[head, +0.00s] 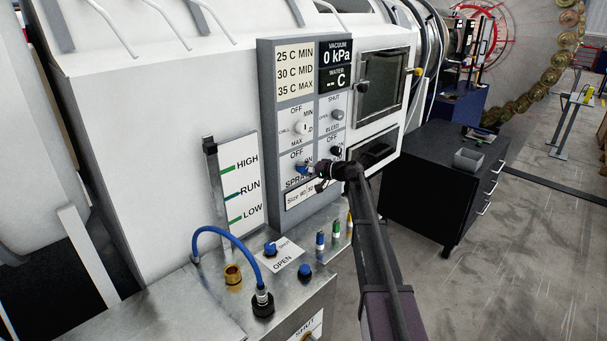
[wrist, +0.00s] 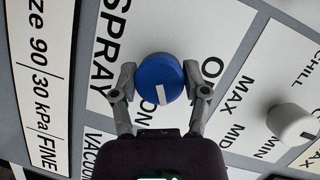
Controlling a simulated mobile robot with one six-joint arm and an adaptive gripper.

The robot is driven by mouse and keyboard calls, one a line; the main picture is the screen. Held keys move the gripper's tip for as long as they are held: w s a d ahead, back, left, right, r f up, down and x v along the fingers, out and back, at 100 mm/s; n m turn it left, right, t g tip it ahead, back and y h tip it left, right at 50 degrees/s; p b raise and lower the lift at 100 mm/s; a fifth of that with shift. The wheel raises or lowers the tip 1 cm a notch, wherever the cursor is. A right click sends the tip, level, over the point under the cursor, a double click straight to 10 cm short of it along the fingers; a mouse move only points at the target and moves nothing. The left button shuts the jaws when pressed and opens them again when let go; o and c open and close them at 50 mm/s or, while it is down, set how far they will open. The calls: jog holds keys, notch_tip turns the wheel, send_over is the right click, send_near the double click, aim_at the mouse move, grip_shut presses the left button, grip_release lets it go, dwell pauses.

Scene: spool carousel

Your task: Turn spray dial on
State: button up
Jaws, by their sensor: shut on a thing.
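The spray dial is a round blue knob with a white mark, on the grey control panel (head: 266,110). It shows in the wrist view (wrist: 158,76), where its mark points toward the bottom of the picture, beside the letters ON. In the head view the dial (head: 301,168) is partly covered by my gripper (head: 311,169). In the wrist view my gripper (wrist: 160,84) has one finger on each side of the dial and is shut on it. The printed OFF is partly hidden behind the right finger.
A white chill dial (wrist: 291,122) sits to the right in the wrist view. Below the panel, a metal bench (head: 215,290) carries a blue hose (head: 228,231), blue valve knobs and several small fittings. A black drawer cabinet (head: 437,185) stands at right.

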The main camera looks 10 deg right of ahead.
jog(key=m+y+b, duration=0.1)
jog(key=m+b, duration=0.1)
jog(key=m, duration=0.1)
jog(key=shift+f+y, duration=0.15)
jog(key=shift+y, duration=0.15)
jog(key=shift+m+t+y+b, duration=0.4)
jog(key=shift+m+b, duration=0.2)
jog(key=shift+m, duration=0.5)
jog(key=shift+r, duration=0.2)
jog(key=o, duration=1.1)
jog(key=shift+o, duration=0.2)
